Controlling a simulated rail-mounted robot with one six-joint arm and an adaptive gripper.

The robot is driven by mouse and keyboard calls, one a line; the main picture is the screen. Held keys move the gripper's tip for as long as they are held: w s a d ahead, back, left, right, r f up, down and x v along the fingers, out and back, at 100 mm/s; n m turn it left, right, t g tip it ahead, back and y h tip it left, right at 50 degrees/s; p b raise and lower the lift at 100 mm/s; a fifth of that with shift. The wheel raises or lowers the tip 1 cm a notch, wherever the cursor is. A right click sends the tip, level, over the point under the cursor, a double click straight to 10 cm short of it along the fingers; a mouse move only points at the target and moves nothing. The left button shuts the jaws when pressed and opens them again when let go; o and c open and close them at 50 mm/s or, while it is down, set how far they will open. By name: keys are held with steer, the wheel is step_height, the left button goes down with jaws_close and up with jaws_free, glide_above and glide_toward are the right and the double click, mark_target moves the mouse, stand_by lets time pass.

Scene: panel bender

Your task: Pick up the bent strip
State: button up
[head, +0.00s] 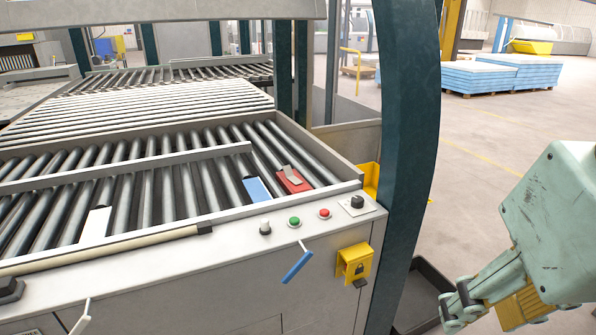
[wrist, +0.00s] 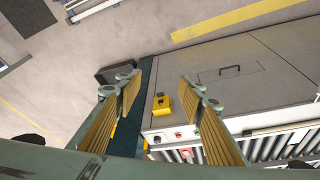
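Several small flat pieces lie on the roller conveyor (head: 150,195). A red piece (head: 297,184) carries a small grey bent-looking piece (head: 291,173) near the right end. A blue piece (head: 257,189) lies left of it, and a pale strip (head: 96,224) lies farther left by the front rail. I cannot tell for sure which is the bent strip. My gripper (head: 485,303) is at the lower right, apart from the conveyor and right of the dark green post. In the wrist view my gripper (wrist: 160,97) has its yellow-padded fingers wide apart with nothing between them.
A dark green post (head: 405,120) stands between my gripper and the conveyor. A dark bin (head: 425,295) sits on the floor below. Open floor lies to the right.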

steer(key=w+a+r+n+y+p, duration=0.1)
steer(key=w+a+r+p, duration=0.25)
steer(key=w, duration=0.95)
steer(key=w+a+r+n+p, duration=0.1)
steer(key=w+a+r+p, duration=0.25)
steer(key=w, duration=0.85)
steer(key=w+a+r+n+y+p, duration=0.1)
steer(key=w+a+r+n+p, duration=0.2)
steer(key=w, duration=1)
steer(key=w+a+f+p, duration=0.2)
steer(key=w+a+p, duration=0.1)
steer(key=w, duration=0.6)
steer(key=w+a+f+p, duration=0.2)
steer(key=w+a+p, duration=0.2)
steer(key=w, duration=0.5)
steer(key=w+a+f+n+p, duration=0.2)
steer(key=w+a+f+p, duration=0.3)
steer(key=w+f, duration=0.8)
steer(key=w+a, duration=0.2)
steer(key=a, duration=0.1)
steer(key=shift+f+y+p, duration=0.15)
steer(key=shift+y+p, duration=0.15)
steer(key=shift+y, duration=0.1)
steer(key=shift+a+f, duration=0.1)
steer(key=shift+f, duration=0.05)
steer(key=shift+p+x, duration=0.35)
steer(key=shift+x, duration=3.8)
